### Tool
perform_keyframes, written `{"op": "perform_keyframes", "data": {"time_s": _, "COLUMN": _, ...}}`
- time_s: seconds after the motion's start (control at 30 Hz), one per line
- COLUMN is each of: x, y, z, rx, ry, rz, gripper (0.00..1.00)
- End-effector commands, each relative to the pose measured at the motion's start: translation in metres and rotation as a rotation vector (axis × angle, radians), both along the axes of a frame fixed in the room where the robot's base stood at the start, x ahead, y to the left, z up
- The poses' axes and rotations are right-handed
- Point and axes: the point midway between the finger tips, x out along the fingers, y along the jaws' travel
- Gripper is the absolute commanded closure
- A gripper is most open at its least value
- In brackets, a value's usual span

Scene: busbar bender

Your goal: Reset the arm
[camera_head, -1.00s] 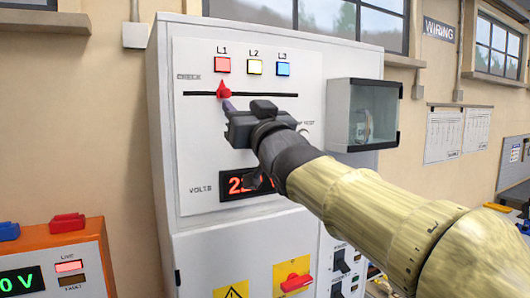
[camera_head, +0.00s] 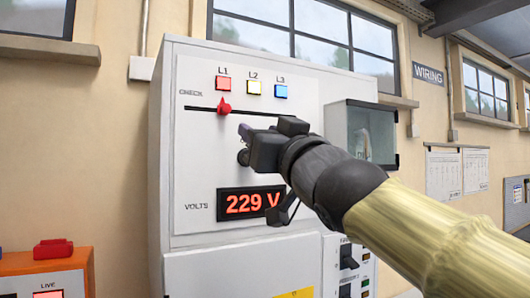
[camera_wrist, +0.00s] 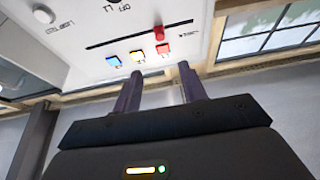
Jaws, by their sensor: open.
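My gripper (camera_head: 243,143) is in front of the white cabinet's (camera_head: 190,70) panel, to the right of and below the red slider knob (camera_head: 224,106), apart from it. In the wrist view its two dark fingers (camera_wrist: 158,85) stand apart with nothing between them. The knob sits on a black slot under the L1 lamp and also shows in the wrist view (camera_wrist: 161,48). The L1 red (camera_head: 223,83), L2 yellow (camera_head: 254,87) and L3 blue (camera_head: 281,91) lamps are in a row. The volts display (camera_head: 251,203) reads 229 V. My wrist hides part of the panel's right side.
A clear-fronted box (camera_head: 372,132) sticks out at the cabinet's right side, behind my arm. An orange unit (camera_head: 45,265) with a red top piece stands at lower left. Windows and a WIRING sign (camera_head: 428,73) are on the wall.

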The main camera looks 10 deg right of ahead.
Motion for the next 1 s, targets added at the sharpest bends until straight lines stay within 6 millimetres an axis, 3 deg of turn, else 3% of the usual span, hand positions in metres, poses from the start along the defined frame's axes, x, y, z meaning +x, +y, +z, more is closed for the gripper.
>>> {"op": "perform_keyframes", "data": {"time_s": 0.7, "x": 0.002, "y": -0.003, "z": -0.006, "rx": -0.002, "ry": 0.013, "rz": -0.013, "gripper": 0.58}}
{"op": "perform_keyframes", "data": {"time_s": 0.77, "x": 0.008, "y": -0.001, "z": -0.017, "rx": -0.012, "ry": 0.038, "rz": -0.020, "gripper": 0.58}}
{"op": "perform_keyframes", "data": {"time_s": 0.87, "x": 0.025, "y": 0.002, "z": -0.052, "rx": -0.039, "ry": 0.117, "rz": -0.044, "gripper": 0.58}}
{"op": "perform_keyframes", "data": {"time_s": 1.0, "x": 0.055, "y": 0.003, "z": -0.127, "rx": -0.095, "ry": 0.285, "rz": -0.094, "gripper": 0.58}}
